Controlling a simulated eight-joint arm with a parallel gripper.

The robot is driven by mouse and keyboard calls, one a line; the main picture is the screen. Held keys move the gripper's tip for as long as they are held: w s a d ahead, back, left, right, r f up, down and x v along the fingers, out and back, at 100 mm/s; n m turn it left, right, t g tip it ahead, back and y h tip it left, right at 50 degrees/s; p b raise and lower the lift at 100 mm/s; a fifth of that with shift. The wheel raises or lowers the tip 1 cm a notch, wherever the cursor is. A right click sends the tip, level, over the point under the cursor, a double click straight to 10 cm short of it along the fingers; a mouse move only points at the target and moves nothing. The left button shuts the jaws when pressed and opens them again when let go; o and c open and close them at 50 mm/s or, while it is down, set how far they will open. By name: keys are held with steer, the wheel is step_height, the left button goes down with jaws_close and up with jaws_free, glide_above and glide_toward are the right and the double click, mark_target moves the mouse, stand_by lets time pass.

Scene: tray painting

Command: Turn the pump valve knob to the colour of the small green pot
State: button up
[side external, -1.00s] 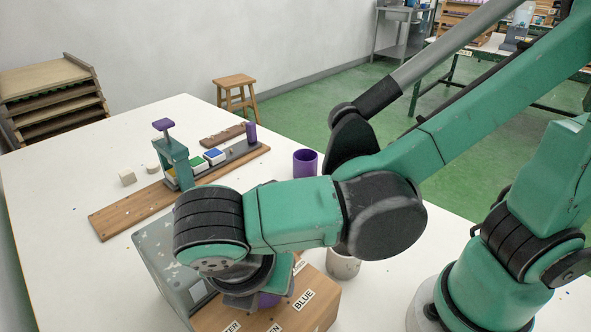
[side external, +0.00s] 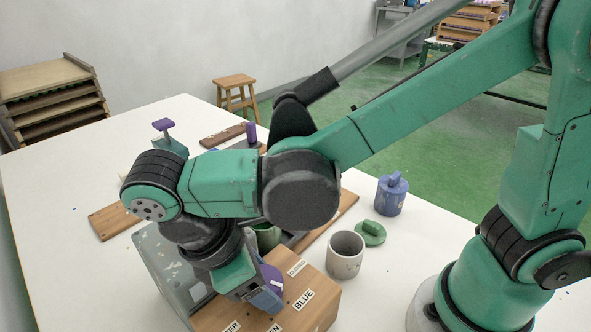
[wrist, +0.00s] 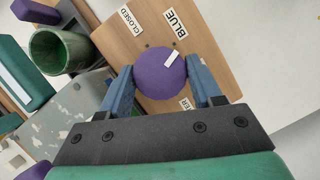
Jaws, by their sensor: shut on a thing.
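The pump valve knob (wrist: 154,80) is a round purple disc with a white mark, on a wooden panel (wrist: 217,72). It also shows in the side external view (side external: 270,275), partly behind my gripper. My gripper (wrist: 160,71) is shut on the knob, a blue finger on each side. In the wrist view the white mark lies off-centre towards the BLUE label (wrist: 173,22). A CLOSED label (wrist: 131,20) is farther left. The label ending in "N" (side external: 274,328) is cut off in the side external view. A small green pot (wrist: 62,50) stands beside the panel.
A grey scuffed box (wrist: 65,115) adjoins the panel. A pale pot (side external: 345,256), a green lid (side external: 370,234) and a purple-blue jar (side external: 391,195) stand to its right. A wooden board (side external: 110,222) lies at left. The white table's left front is clear.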

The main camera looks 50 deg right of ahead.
steer(key=m+g, duration=0.1)
steer(key=m, duration=0.1)
steer(key=m+y, duration=0.1)
steer(key=m, duration=0.2)
steer(key=shift+w+d+m+g, duration=0.1)
steer(key=shift+m+g, duration=0.2)
steer(key=shift+g, duration=0.1)
steer(key=shift+m+g+y, duration=0.3)
steer(key=shift+m+y, duration=0.7)
steer(key=shift+m, duration=1.2)
steer(key=o, duration=1.3)
steer(key=shift+c, duration=0.2)
steer(key=shift+r, duration=0.1)
steer(key=shift+v, duration=2.7)
steer(key=shift+w, duration=0.1)
